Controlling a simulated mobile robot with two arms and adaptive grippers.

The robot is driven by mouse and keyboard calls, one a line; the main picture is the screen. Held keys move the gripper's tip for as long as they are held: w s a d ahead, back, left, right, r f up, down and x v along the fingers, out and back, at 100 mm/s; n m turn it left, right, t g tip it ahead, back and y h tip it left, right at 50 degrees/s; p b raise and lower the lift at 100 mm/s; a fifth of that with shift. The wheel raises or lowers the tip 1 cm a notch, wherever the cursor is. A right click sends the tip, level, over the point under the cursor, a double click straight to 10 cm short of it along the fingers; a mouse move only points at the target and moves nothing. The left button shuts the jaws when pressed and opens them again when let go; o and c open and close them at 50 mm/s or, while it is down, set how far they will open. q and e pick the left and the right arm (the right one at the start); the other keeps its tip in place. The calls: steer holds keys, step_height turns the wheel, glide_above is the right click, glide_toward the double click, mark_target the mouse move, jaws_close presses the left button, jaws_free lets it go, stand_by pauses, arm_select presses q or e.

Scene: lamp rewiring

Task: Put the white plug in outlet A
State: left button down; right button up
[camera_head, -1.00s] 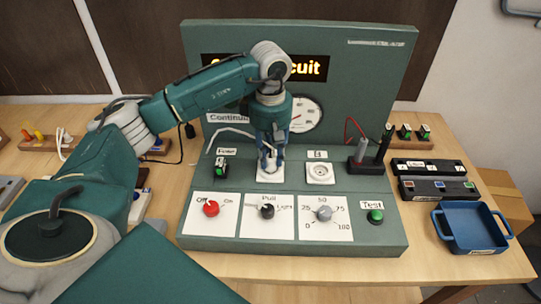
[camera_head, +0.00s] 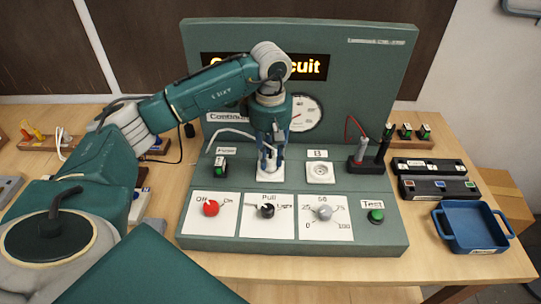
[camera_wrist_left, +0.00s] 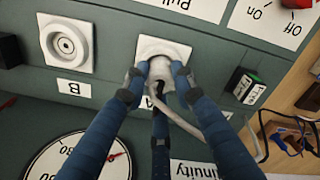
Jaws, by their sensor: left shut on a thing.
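My left gripper (camera_head: 268,160) points down over outlet A (camera_head: 271,178), a white square socket on the green sloped panel. In the left wrist view, the fingers (camera_wrist_left: 160,76) are shut around the white plug (camera_wrist_left: 160,68), which is at the face of outlet A (camera_wrist_left: 148,43). I cannot tell how deep the plug sits, since the fingers hide part of it. Its white cord (camera_wrist_left: 187,124) runs from the plug past the fingers. Outlet B (camera_head: 320,173) is empty to the right, and also shows in the wrist view (camera_wrist_left: 67,44). My right gripper is out of view.
A green rocker switch (camera_head: 220,167) is left of outlet A. Red (camera_head: 211,208), black (camera_head: 267,210) and grey (camera_head: 324,212) knobs sit in front. A probe holder (camera_head: 366,166) stands right of outlet B. A blue tray (camera_head: 472,228) is at the table's right.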

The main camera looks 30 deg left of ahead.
arm_select(q)
steer(key=shift+f, duration=0.25)
steer(key=c, duration=1.3)
jaws_free()
steer(key=shift+c, duration=0.2)
